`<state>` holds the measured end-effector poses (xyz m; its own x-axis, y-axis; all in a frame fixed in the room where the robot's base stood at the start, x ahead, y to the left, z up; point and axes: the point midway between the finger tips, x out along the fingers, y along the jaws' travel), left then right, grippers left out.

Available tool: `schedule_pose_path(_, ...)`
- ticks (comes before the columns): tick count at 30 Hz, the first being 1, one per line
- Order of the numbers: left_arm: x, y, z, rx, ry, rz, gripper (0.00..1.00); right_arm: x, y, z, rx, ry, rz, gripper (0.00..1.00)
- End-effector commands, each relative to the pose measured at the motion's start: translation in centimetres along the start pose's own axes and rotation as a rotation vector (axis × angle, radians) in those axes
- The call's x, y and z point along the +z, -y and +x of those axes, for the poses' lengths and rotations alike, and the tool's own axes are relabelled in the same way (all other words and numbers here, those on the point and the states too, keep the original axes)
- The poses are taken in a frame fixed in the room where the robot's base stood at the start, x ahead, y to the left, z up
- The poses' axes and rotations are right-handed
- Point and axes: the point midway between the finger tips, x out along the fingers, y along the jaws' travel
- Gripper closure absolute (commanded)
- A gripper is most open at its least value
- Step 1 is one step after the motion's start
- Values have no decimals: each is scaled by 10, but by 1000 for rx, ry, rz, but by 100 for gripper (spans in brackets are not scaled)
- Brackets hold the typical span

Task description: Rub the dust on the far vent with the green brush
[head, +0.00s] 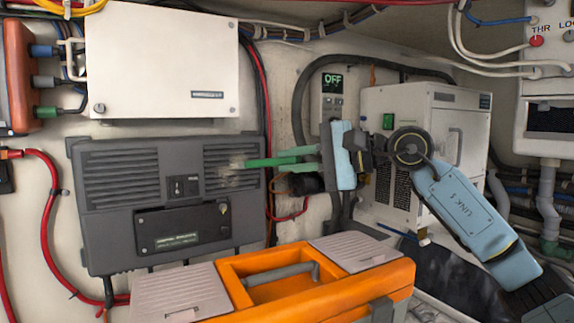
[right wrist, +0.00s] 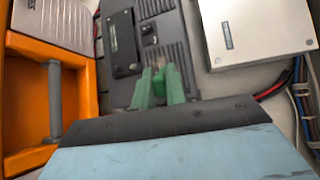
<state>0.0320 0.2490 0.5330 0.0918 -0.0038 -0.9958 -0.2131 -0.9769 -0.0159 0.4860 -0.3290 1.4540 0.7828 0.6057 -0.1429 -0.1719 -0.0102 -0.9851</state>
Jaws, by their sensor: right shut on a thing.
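The grey wall unit (head: 110,215) has two slatted vents, a left vent (head: 122,178) and a right vent (head: 225,178). A pale, blurred patch (head: 232,160) lies on the upper right vent; I cannot separate dust from brush bristles there. My right gripper (head: 279,157) reaches in from the right and is shut on the green brush (head: 253,163), which points left with its tip at or just in front of the right vent. In the right wrist view, the brush (right wrist: 159,83) sits between the gripper's green fingers and overlaps the grey unit (right wrist: 165,35). My left gripper is not in view.
An orange toolbox (head: 235,285) stands in front, below the unit. A white box (head: 160,60) hangs above it. A white cabinet (head: 425,110) is behind my right arm. Red and black cables run along the wall right of the unit.

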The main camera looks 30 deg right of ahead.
Motion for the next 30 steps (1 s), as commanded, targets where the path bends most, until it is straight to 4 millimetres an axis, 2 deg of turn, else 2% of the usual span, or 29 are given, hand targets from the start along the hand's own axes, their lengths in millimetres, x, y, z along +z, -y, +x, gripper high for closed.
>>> schedule_pose_path(3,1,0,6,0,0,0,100,-10,-2,-8,0,-4,1,100)
schedule_pose_path(11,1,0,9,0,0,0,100,-17,-1,-14,-1,-3,0,100)
schedule_pose_path(22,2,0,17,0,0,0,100,-37,-2,-31,0,-2,0,100)
schedule_pose_path(30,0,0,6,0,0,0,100,-35,11,-34,-1,-2,-1,100)
